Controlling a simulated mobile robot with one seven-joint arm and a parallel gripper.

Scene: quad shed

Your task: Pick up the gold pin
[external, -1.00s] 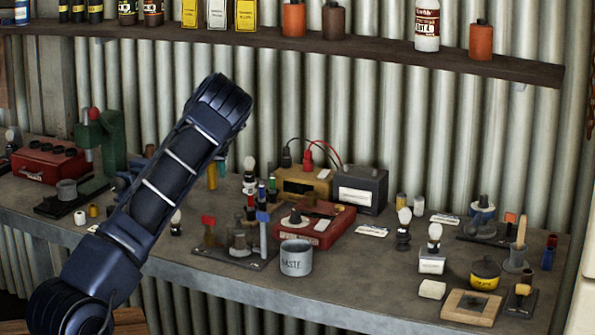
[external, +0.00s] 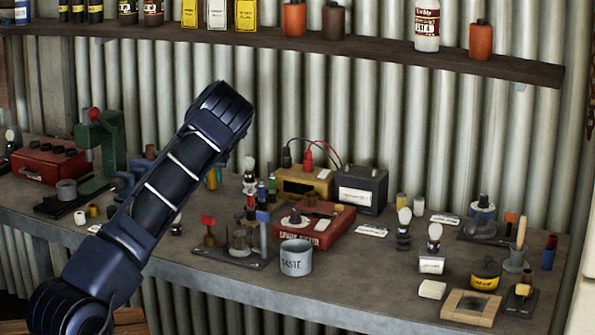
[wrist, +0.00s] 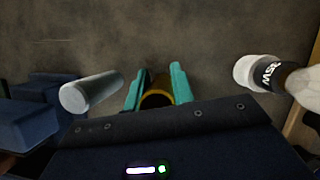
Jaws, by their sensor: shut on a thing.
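In the wrist view, the gold pin (wrist: 157,98) is between the two teal fingers of my gripper (wrist: 158,90), which is shut on it. Its round, dark-centred end faces the camera. The rest of the pin is partly hidden by the gripper body. I cannot tell whether it touches the bench. In the external view my arm covers most of the gripper. A bit of gold and teal (external: 212,180) shows just right of the arm, above the back of the bench.
In the wrist view a pale grey cylinder (wrist: 92,92) lies close left of the fingers, and a white-and-black bulb-like item (wrist: 272,74) is at right. The external view shows a grey waste cup (external: 296,258), a red box (external: 318,228) and a shelf (external: 400,60) above the bench.

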